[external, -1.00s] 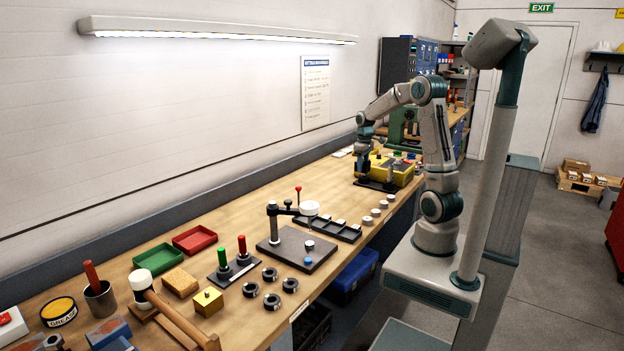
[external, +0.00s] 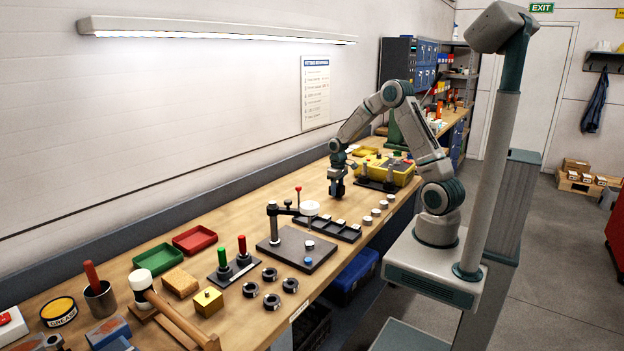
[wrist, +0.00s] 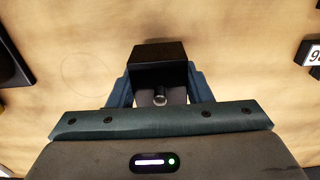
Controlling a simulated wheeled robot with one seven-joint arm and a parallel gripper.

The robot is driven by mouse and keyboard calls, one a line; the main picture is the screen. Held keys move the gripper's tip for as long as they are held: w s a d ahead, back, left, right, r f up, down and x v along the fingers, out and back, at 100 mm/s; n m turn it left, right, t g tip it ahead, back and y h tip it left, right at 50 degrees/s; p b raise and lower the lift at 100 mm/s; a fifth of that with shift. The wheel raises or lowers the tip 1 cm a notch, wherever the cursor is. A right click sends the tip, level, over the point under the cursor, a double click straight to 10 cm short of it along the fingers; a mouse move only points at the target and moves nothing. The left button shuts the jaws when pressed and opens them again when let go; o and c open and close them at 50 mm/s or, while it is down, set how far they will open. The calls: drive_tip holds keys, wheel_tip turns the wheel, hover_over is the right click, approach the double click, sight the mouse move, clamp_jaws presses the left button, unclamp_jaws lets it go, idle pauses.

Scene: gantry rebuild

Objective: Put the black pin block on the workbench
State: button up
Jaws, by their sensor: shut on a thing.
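The black pin block (wrist: 158,62) is a dark block with a small metal pin, held between the fingers of my gripper (wrist: 156,92) in the wrist view. In the external view my gripper (external: 337,190) points down over the wooden workbench (external: 245,215), behind the black post stand. The block is a small dark shape at the fingertips there. My gripper is shut on it. Bare wood shows around the block in the wrist view. I cannot tell whether its underside touches the bench.
A black plate with a post (external: 290,248) and a dark tray of pale parts (external: 335,229) lie nearer the camera. A yellow case (external: 401,174) stands to the right of my gripper. Red (external: 195,238) and green (external: 158,258) trays lie left. Wood around the gripper is clear.

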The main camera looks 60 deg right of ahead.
drive_tip(key=shift+f, duration=0.7)
drive_tip(key=shift+f, duration=0.25)
drive_tip(key=o, duration=1.2)
drive_tip(key=shift+o, duration=0.2)
drive_tip(key=shift+r, duration=0.1)
